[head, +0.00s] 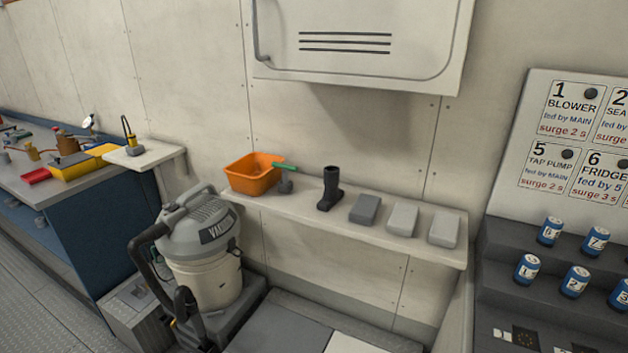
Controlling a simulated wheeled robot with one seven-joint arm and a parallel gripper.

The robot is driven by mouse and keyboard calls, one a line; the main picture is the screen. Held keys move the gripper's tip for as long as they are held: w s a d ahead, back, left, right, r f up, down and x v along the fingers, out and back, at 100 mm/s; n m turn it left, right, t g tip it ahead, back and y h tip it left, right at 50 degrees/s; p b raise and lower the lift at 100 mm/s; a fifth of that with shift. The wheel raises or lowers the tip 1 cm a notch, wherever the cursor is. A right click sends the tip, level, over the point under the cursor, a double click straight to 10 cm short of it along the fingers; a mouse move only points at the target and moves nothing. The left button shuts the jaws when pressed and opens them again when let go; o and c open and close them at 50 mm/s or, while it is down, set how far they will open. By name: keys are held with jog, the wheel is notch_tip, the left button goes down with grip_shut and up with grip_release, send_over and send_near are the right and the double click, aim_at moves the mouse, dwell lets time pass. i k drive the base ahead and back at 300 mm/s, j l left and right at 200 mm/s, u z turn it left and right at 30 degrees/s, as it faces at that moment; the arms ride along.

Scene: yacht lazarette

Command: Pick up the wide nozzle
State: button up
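A black nozzle-like piece (330,190) stands upright on the pale wall shelf (300,205), with a round open tube at the top and a broader foot at the bottom. It is the only thing in view that looks like the wide nozzle, but I cannot confirm its width. It stands between a small green-handled tool (286,180) on its left and a dark grey block (366,208) on its right, apart from both. Nothing holds it. My gripper is not in view.
An orange tub (255,173) sits at the shelf's left end; two lighter grey blocks (403,218) (444,230) are to the right. A grey vacuum (207,235) with a black hose stands below left. A white cabinet (360,50) hangs above. Blue cans (575,282) stand on dark steps at right.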

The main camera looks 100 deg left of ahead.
aim_at(332, 194)
jog(key=u, duration=2.45)
